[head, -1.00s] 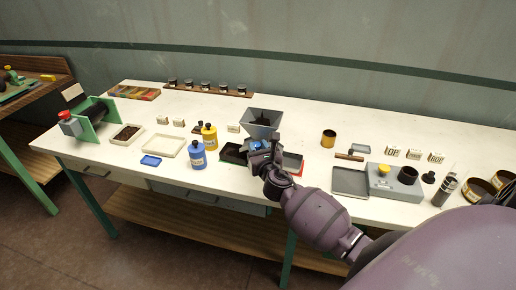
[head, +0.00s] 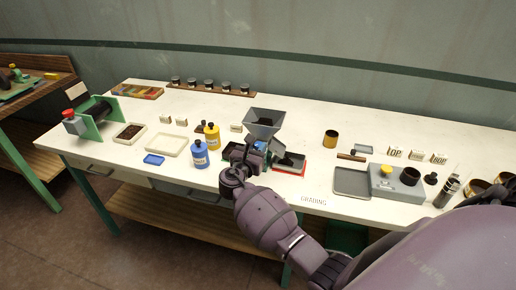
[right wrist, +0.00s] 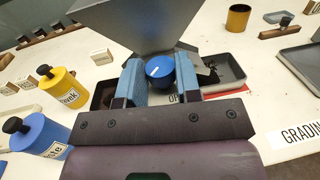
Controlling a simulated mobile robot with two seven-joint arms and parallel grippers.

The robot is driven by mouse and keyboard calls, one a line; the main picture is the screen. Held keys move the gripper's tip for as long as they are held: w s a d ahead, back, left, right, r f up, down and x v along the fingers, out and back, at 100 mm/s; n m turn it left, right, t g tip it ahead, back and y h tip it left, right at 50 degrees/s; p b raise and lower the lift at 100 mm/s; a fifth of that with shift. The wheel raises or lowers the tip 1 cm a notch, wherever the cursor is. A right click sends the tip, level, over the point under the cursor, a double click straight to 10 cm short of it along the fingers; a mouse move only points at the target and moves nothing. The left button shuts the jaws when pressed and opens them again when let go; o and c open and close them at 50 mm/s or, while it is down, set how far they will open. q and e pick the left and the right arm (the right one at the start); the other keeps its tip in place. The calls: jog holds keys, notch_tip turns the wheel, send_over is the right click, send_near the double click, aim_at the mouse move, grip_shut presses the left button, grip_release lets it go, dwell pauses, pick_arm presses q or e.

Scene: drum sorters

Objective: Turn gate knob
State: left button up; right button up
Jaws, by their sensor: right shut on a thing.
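The blue gate knob (right wrist: 160,70) sits on the front of the grey hopper (right wrist: 150,25), with a white pointer line on its face. My right gripper (right wrist: 147,82) is shut on the knob, one blue finger on each side. In the head view the right gripper (head: 257,148) is in front of the hopper (head: 264,121) and mostly hides the knob. A dark tray lies at the left below the hopper. A red-edged tray (head: 290,169) is at its right, with a dark piece above it. My left gripper is out of view.
A blue bottle (head: 200,154) and a yellow bottle (head: 212,136) stand left of the gripper. A grey scale (head: 396,182) and a flat grey tray (head: 352,182) are to the right. A "GRADING" label (head: 313,201) lies near the front edge.

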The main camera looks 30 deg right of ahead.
jog(key=m+g+h, duration=0.1)
jog(key=g, duration=0.1)
jog(key=m+g+b, duration=0.1)
jog(key=m+g, duration=0.1)
jog(key=m+g+h, duration=0.1)
jog(key=g, duration=0.1)
jog(key=shift+w+a+f+m+g+h, duration=0.1)
jog(key=shift+w+a+m+g+h, duration=0.1)
jog(key=shift+w+m+g+h, duration=0.15)
jog(key=shift+w+d+m+g+b, duration=0.15)
jog(key=shift+m+g+b, duration=0.6)
jog(key=shift+m+g, duration=0.9)
jog(key=shift+w+a+m+g+b, duration=0.15)
jog(key=shift+m+g+b, duration=0.65)
jog(key=shift+g, duration=1.5)
jog(key=shift+d, duration=0.1)
jog(key=o, duration=0.9)
jog(key=shift+c, duration=0.2)
jog(key=shift+o, duration=0.3)
jog(key=shift+r, duration=0.25)
